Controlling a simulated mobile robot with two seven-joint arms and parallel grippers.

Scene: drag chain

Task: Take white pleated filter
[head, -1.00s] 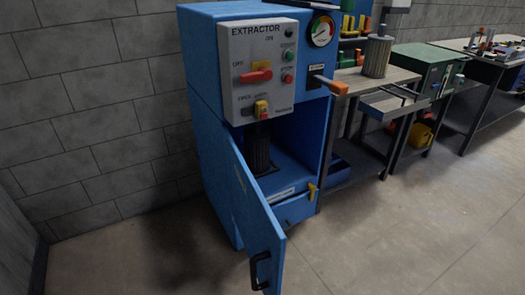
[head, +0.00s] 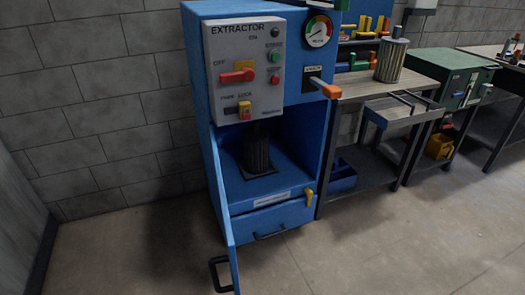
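A light grey pleated filter (head: 391,60), the palest one I see, stands upright on the wooden-topped bench right of the blue extractor cabinet. A dark pleated filter (head: 257,155) stands upright inside the open cabinet, its top partly hidden behind the control panel. Neither of my grippers shows in the head view.
The blue extractor cabinet (head: 200,120) has its door (head: 228,225) swung open toward me. An orange-tipped lever (head: 330,90) sticks out on its right. A grey tray (head: 402,108) juts from the bench (head: 345,90). A green box (head: 450,75) stands further right. The floor in front is clear.

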